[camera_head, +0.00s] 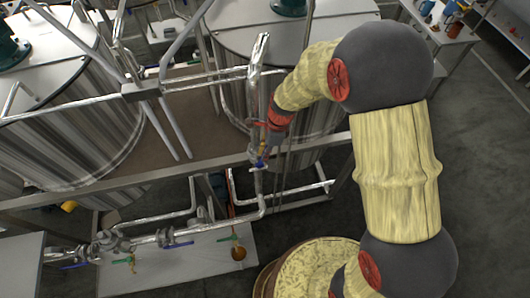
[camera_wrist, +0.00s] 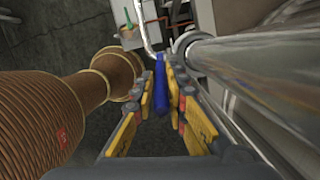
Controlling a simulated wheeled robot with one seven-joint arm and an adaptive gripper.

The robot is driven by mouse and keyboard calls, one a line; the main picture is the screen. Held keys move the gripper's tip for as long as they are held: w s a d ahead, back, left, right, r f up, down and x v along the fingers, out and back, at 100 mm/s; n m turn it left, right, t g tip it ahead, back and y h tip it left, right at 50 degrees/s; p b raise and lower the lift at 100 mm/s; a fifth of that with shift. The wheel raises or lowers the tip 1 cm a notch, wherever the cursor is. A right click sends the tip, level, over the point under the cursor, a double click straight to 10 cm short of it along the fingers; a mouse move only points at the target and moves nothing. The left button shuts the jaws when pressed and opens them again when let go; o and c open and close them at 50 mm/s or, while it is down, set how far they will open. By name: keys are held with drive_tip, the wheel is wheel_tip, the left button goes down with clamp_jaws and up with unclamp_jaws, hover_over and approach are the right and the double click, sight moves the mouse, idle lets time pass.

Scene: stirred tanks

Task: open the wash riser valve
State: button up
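In the wrist view the blue handle (camera_wrist: 160,90) lies lengthwise between the yellow finger pads of my gripper (camera_wrist: 166,80). The fingertips are close together on either side of it. I cannot tell whether both pads touch the handle. The valve body is not clearly visible.
A large steel tank (camera_head: 225,45) stands behind the riser. In the wrist view a thick shiny pipe (camera_wrist: 250,55) passes close on the right, and a brown ribbed column (camera_wrist: 45,125) is left.

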drive_tip(key=shift+o, duration=1)
drive_tip(key=shift+w+a, duration=0.1)
drive_tip(key=shift+w, duration=0.05)
drive_tip(key=v, duration=1.2)
drive_tip(key=s+d+f+n+t+h+b, duration=0.1)
drive_tip(key=s+d+f+n+h+b, duration=0.1)
drive_tip(key=s+d+n+b, duration=1.1)
drive_tip(key=s+d+f+n+t+b, duration=0.2)
drive_tip(key=f+b, duration=0.3)
drive_tip(key=b, duration=0.5)
drive_tip(key=s+d+f+n+t+b, duration=0.1)
drive_tip(key=s+f+n+t+b, duration=0.1)
drive_tip(key=f+b, duration=0.4)
drive_tip(key=s+t+b, duration=0.1)
drive_tip(key=s+b, duration=0.1)
drive_tip(key=b, duration=0.2)
drive_tip(key=shift+d+f+n+b, duration=0.15)
drive_tip(key=shift+d+n+b, duration=0.15)
drive_tip(key=shift+d+b, duration=0.1)
